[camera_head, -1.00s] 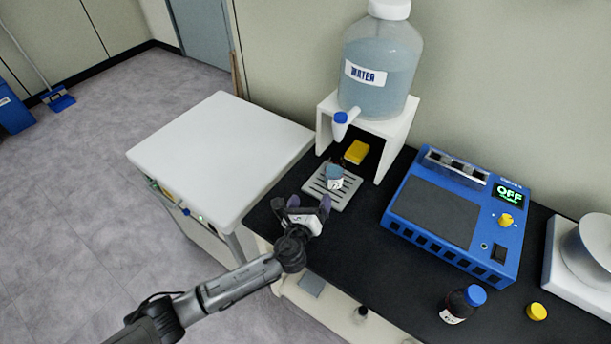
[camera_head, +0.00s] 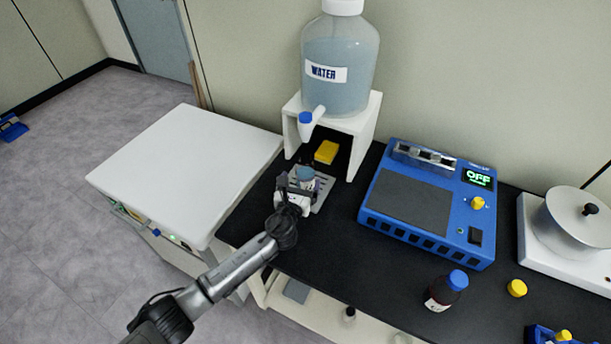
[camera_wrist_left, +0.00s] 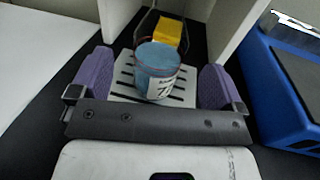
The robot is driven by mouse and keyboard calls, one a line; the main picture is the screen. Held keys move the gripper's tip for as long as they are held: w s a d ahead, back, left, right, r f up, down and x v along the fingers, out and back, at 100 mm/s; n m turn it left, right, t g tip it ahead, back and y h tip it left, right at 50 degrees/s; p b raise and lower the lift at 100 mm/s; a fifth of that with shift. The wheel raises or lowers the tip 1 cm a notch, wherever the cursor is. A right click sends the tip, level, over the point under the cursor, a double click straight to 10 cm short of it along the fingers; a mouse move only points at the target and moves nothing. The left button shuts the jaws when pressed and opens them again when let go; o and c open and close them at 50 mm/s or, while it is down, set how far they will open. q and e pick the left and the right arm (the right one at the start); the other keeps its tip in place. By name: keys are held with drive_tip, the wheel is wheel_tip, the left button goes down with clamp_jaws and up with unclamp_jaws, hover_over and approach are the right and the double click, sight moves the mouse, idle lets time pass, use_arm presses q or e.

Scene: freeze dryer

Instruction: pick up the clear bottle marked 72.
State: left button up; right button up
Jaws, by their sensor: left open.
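The clear bottle marked 72 (camera_wrist_left: 157,75) stands upright on a white slotted drip tray (camera_wrist_left: 122,88) in the left wrist view. Its contents look blue and its label is partly cut off by the gripper's crossbar. In the head view the bottle (camera_head: 305,173) shows just beyond my left gripper (camera_head: 298,185), which hides its lower part. My left gripper is open, with its purple fingers to either side of the bottle in the wrist view (camera_wrist_left: 157,85) and visible gaps on both sides. My right gripper is not in view.
A water jug (camera_head: 340,65) sits on a white stand (camera_head: 365,125) behind, its spigot (camera_head: 306,122) overhanging near the tray. A yellow block (camera_head: 326,152) lies behind the bottle. A blue device (camera_head: 430,205) stands to the right, and a dark bottle (camera_head: 446,291) at the front.

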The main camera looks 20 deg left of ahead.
sight(303, 177)
use_arm(q)
drive_tip(key=w+b, duration=0.1)
drive_tip(key=w, duration=0.1)
drive_tip(key=w+b, duration=0.1)
drive_tip(key=w, duration=0.2)
drive_tip(key=shift+a+f, duration=0.15)
drive_tip(key=shift+w, duration=0.25)
drive_tip(key=shift+c, duration=0.2)
drive_tip(key=c, duration=1.2)
drive_tip(key=shift+o, duration=0.2)
